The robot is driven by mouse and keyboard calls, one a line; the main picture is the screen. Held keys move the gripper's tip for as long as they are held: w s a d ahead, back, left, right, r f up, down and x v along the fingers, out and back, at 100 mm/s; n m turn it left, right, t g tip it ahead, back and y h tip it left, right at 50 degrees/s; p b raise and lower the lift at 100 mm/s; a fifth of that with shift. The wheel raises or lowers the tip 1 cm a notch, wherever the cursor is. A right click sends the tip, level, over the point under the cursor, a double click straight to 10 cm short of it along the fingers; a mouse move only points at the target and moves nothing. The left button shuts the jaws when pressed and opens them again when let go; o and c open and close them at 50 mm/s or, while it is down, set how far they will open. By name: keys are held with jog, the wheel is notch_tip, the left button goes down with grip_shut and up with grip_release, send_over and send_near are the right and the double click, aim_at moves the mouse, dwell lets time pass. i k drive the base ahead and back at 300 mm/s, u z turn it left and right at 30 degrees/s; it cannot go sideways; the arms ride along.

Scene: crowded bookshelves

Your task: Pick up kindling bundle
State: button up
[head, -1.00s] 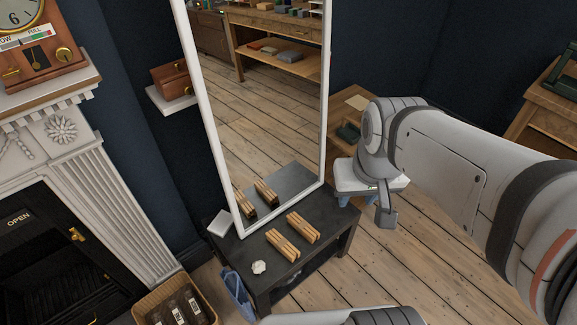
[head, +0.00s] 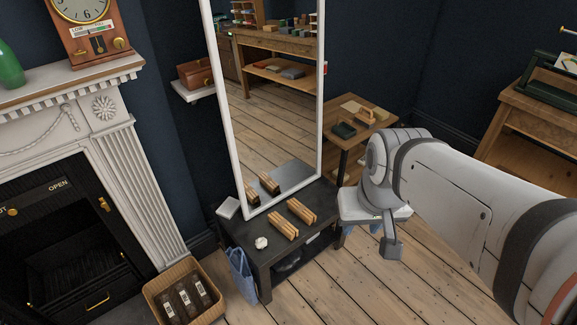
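Two kindling bundles of pale wooden sticks lie side by side on a low dark table (head: 254,246). One bundle (head: 283,226) is nearer the front left, the other (head: 302,212) is to its right. Both also appear reflected in the mirror behind them. My gripper (head: 392,249) hangs at the end of my arm, to the right of the table and apart from the bundles. Only one finger-like part of it shows clearly, so its opening cannot be judged. I see nothing held in it.
A tall white-framed mirror (head: 212,118) stands at the table's back. A crumpled white item (head: 261,243) and a white block (head: 228,208) share the tabletop. A blue bag (head: 242,275) hangs at its left side. A wicker basket (head: 160,309) stands by the fireplace (head: 148,190). Floor at front right is clear.

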aim_at(279, 222)
jog(key=u, duration=0.15)
jog(key=i, duration=0.9)
jog(key=z, duration=0.05)
